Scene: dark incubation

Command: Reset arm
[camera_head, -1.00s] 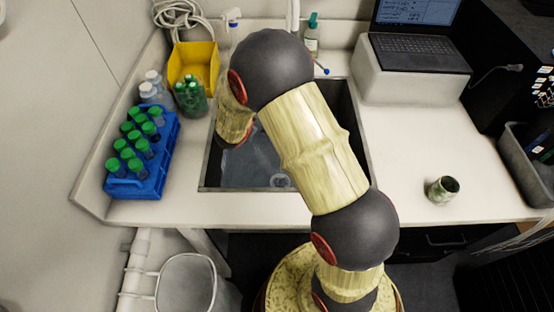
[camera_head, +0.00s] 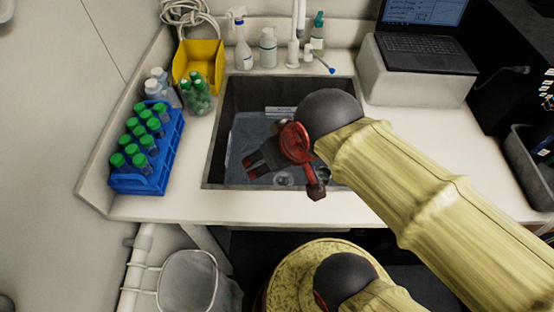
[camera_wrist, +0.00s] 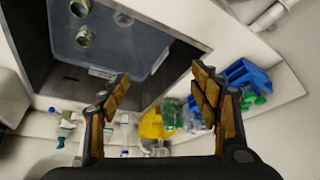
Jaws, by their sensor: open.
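My gripper (camera_head: 254,166) is over the sink (camera_head: 209,150) in the head view, at the end of my bent arm.
A blue rack (camera_head: 139,184) of green-capped tubes stands left of the sink. A yellow bin (camera_head: 197,60) and several bottles stand behind it. A laptop (camera_head: 425,54) is at the back right. In the wrist view, two round jars (camera_wrist: 82,22) show in the sink.

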